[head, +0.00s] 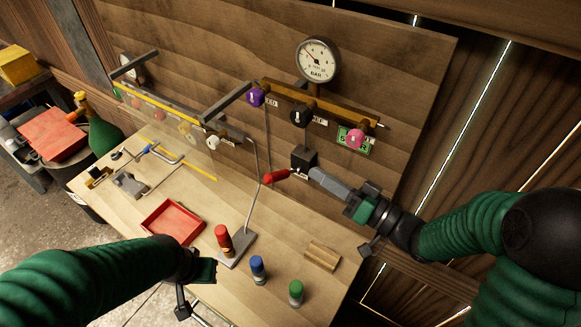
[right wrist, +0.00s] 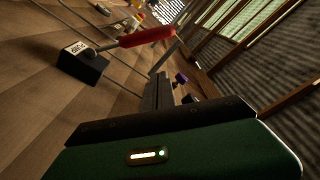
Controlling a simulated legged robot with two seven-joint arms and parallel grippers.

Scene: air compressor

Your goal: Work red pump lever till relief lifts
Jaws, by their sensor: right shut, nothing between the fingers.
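The red pump lever (head: 276,175) sticks out to the left from a black pump block (head: 304,157) on the backboard. In the right wrist view the red lever (right wrist: 147,37) lies beyond my fingers, next to the black block (right wrist: 82,64). My right gripper (head: 314,174) is shut and empty, its fingertips close to the block's lower right; I cannot tell whether they touch. My left gripper (head: 205,271) is low over the table's front, and its fingers are not clear. The round gauge (head: 317,60) reads BAR; its needle is too small to read surely.
Purple (head: 256,97), black (head: 298,118) and pink (head: 357,138) knobs sit on the manifold above the lever. A red tray (head: 172,223), a red-capped piece (head: 223,237), blue (head: 257,266) and green (head: 296,291) pieces and a wooden block (head: 322,256) stand on the table.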

